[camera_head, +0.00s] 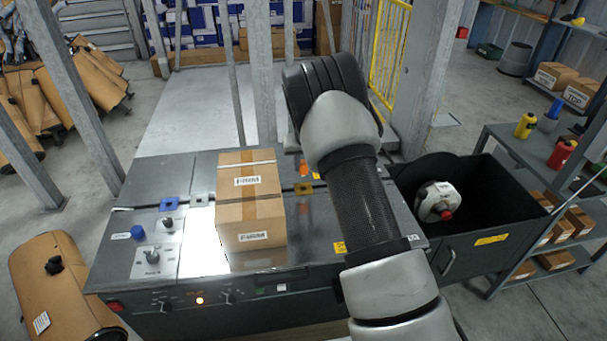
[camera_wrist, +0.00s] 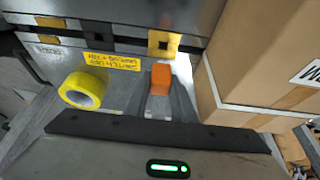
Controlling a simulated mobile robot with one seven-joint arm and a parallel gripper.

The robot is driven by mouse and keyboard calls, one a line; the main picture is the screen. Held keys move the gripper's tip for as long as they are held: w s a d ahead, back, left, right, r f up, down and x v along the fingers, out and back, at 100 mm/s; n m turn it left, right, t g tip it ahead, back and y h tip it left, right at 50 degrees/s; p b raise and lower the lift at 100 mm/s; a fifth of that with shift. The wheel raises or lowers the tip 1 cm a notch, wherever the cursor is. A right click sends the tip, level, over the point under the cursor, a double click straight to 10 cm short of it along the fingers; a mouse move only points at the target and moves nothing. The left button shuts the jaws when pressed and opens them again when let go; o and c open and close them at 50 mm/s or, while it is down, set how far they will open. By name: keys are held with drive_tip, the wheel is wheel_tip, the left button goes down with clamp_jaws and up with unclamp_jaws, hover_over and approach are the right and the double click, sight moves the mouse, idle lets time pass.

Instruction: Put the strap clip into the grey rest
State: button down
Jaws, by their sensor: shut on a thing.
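The strap clip is an orange piece (camera_wrist: 161,76), upright at the centre of the wrist view. My gripper (camera_wrist: 160,98) is shut on it; the fingers are narrow and hard to make out there. In the head view an orange piece (camera_head: 303,168), which looks like the same clip, shows just left of my arm. My gripper is hidden behind my arm in that view. The grey rest (camera_head: 202,199) looks like a small square with a dark centre, left of the cardboard box on the bench top. The clip is on the other side of the box, apart from this rest.
The tall cardboard box (camera_head: 250,205) stands between clip and grey rest; it is close beside my gripper in the wrist view (camera_wrist: 255,60). A blue square (camera_head: 170,204) and a yellow square (camera_head: 303,188) are on the bench. A yellow tape roll (camera_wrist: 83,89) lies near the clip. A black bin (camera_head: 490,228) stands right.

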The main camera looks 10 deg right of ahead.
sight(303, 162)
drive_tip(key=shift+r, duration=1.55)
drive_tip(key=shift+n, duration=0.3)
drive_tip(key=a+r, duration=0.2)
drive_tip(key=a, duration=0.5)
drive_tip(key=a+r, duration=0.1)
drive_tip(key=a, duration=0.6)
drive_tip(key=a+r, duration=0.2)
drive_tip(key=a, duration=0.6)
drive_tip(key=shift+w+r+p, duration=0.25)
drive_tip(key=shift+r+p, duration=0.05)
drive_tip(key=shift+p, duration=0.1)
drive_tip(key=a+f, duration=0.2)
drive_tip(key=a, duration=1.1)
wheel_tip(303, 162, down, 7)
drive_tip(key=b, duration=0.6)
drive_tip(key=shift+s+r+b, duration=0.15)
drive_tip(key=shift+s+b, duration=0.1)
drive_tip(key=shift+b, duration=0.05)
drive_tip(key=shift+f+b, duration=1.85)
drive_tip(key=shift+f, duration=1)
